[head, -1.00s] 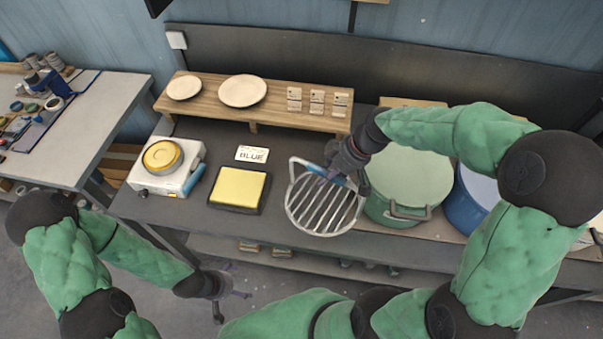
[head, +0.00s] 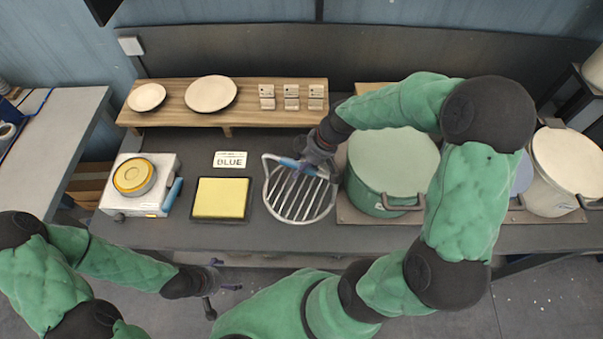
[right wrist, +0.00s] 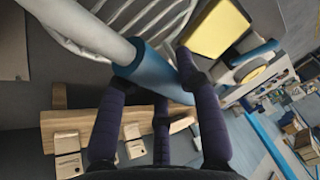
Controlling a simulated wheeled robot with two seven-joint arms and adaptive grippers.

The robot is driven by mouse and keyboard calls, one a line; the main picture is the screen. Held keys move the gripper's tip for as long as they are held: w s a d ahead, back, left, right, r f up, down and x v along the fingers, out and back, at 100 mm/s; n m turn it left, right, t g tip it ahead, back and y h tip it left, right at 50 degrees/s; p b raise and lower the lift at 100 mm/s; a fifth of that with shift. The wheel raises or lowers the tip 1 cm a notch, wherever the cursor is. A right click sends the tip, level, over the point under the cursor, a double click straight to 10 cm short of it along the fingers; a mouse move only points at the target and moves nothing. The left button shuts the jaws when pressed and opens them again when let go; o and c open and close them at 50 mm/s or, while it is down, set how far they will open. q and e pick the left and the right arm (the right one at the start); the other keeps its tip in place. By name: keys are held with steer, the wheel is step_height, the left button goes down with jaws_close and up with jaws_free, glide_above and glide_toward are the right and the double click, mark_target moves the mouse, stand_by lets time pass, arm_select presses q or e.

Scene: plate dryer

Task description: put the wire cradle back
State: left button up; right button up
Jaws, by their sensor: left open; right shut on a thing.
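The wire cradle (head: 299,207) is a round silver rack of parallel bars with a raised handle that has a blue grip. In the head view it is over the dark bench, between the yellow pad and the green pot. My right gripper (head: 307,168) is shut on the blue grip of the handle. In the right wrist view the blue grip (right wrist: 150,72) lies across the fingers and the cradle's bars (right wrist: 120,20) show beyond it. I cannot tell whether the cradle touches the bench. My left gripper (head: 217,284) is open and empty, in front of the bench edge.
A green lidded pot (head: 380,172) stands close right of the cradle. A white hotplate-like device (head: 160,195) is further left. A wooden shelf (head: 180,113) with plates runs behind.

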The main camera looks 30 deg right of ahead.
step_height(320, 180, down, 4)
steer(key=shift+f+b, duration=0.1)
steer(key=shift+b, duration=0.2)
steer(key=o, duration=1.1)
steer(key=shift+o, duration=0.2)
